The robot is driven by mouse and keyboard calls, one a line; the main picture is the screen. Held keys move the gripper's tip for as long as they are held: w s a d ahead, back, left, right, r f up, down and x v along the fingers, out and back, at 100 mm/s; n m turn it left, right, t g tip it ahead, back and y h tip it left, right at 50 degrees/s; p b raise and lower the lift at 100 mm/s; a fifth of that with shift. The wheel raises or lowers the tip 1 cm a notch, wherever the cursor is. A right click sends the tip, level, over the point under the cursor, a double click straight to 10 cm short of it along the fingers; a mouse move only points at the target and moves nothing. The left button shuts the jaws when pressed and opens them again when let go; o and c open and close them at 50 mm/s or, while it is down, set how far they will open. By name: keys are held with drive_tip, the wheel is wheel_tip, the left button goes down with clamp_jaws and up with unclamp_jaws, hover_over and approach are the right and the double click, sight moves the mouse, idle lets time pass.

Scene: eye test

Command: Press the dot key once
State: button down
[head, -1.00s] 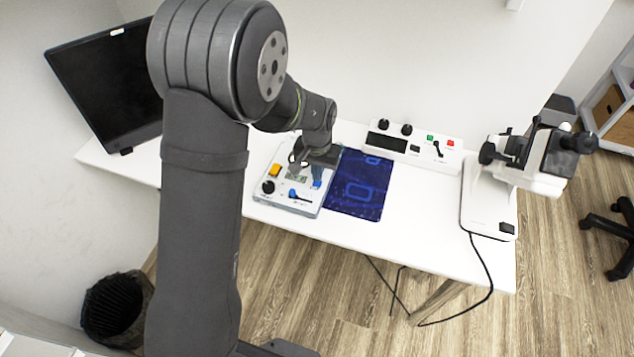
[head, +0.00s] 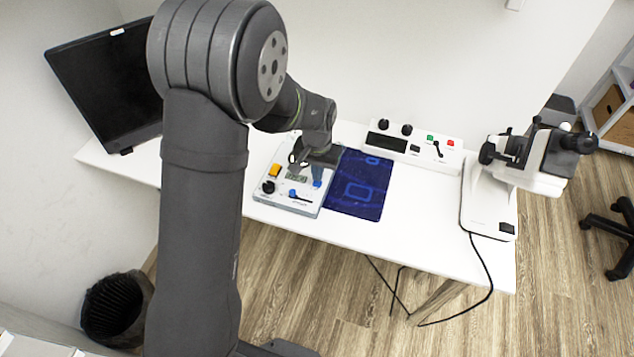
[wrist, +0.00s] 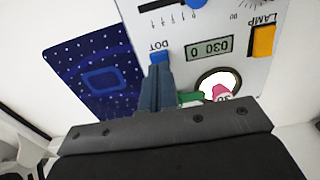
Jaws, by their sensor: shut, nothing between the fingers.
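The control box (head: 262,196) lies on the white desk. Its blue dot key (head: 317,184) is near the right edge. In the wrist view the dot key (wrist: 160,56) shows beside the upside-down word DOT, just beyond the fingertips. My gripper (head: 318,176) is shut and empty, pointing down over the key's side of the box. In the wrist view my gripper (wrist: 158,68) is lined up with the key and covers part of it. I cannot tell whether the tips touch it.
The box also carries an orange lamp switch (wrist: 263,41), a display (wrist: 209,48), a black knob (head: 268,187) and a blue slider knob (head: 293,193). A dark blue mat (head: 367,172) lies right of the box.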

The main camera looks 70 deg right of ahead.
drive_tip(key=shift+f, duration=1)
idle(0.3)
wheel_tip(320, 180, up, 8)
idle(1.0)
drive_tip(key=shift+r, duration=1.25)
idle(4.1)
